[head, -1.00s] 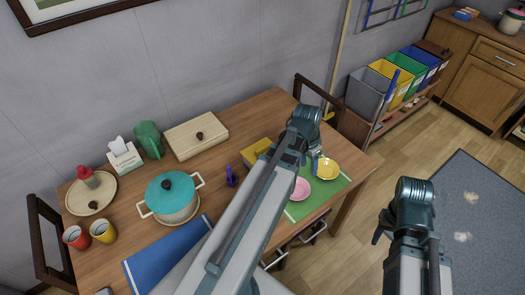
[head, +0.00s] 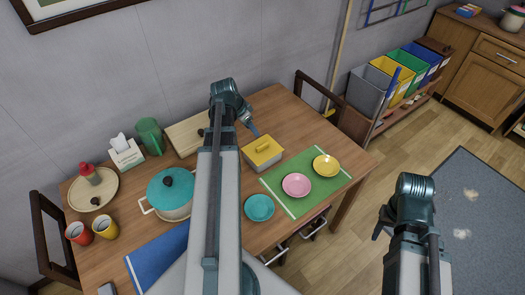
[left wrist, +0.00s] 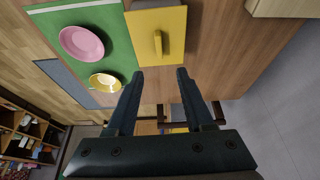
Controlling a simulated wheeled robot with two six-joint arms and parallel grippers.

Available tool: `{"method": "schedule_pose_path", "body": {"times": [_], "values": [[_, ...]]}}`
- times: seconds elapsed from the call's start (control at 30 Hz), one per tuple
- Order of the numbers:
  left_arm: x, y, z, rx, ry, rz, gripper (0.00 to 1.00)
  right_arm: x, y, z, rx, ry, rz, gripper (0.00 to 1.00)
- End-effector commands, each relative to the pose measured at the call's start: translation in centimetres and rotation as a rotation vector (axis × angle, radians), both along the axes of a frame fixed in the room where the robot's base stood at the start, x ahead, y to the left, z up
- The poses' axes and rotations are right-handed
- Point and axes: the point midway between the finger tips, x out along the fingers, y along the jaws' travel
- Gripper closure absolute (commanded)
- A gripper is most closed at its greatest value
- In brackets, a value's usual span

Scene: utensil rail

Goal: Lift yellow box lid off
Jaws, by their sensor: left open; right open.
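The yellow box lid (head: 256,157) with a raised yellow bar handle lies on a pale box (head: 266,168) on the wooden table, left of the green mat. The lid also shows in the left wrist view (left wrist: 172,20), its handle (left wrist: 157,43) just beyond and between my fingertips in the picture. My left gripper (head: 252,130) is just behind and left of the lid in the head view. In the left wrist view its fingers (left wrist: 160,74) are apart with nothing between them. My right gripper (head: 379,228) is open, off the table over the floor.
The green mat (head: 318,192) holds a pink plate (head: 297,185) and a yellow dish (head: 326,166). A teal plate (head: 259,207) is in front.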

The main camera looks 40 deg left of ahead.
Motion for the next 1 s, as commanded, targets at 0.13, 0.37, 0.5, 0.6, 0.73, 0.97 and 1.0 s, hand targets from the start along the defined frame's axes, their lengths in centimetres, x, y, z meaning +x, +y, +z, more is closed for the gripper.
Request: {"method": "schedule_pose_path", "body": {"times": [0.13, 0.37, 0.5, 0.6, 0.73, 0.97, 1.0], "values": [[0.7, -0.2, -2.3, 0.0, 0.0, -0.001, 0.47, 0.0, 0.0, -2.3, 0.0, 0.0, 0.0, 0.5], [2.0, -0.5, -5.7, 0.001, 0.001, -0.001, 0.47, 0.0, 0.0, -5.7, 0.0, 0.0, 0.0, 0.5], [2.7, -0.7, -7.1, 0.001, 0.001, -0.001, 0.47, 0.0, 0.0, -7.1, 0.0, 0.0, 0.0, 0.5], [2.9, -0.7, -7.4, 0.0, 0.001, 0.0, 0.47, 0.0, 0.0, -7.4, 0.0, 0.0, 0.0, 0.5], [2.9, -0.8, -7.3, 0.0, 0.001, 0.0, 0.47, 0.0, 0.0, -7.3, 0.0, 0.0, 0.0, 0.5], [3.2, -0.9, -8.6, 0.0, 0.001, 0.0, 0.47, 0.0, 0.0, -8.6, 0.0, 0.0, 0.0, 0.5], [3.3, -0.9, -9.1, 0.001, 0.001, -0.001, 0.47, 0.0, 0.0, -9.1, 0.0, 0.0, 0.0, 0.5]]}}
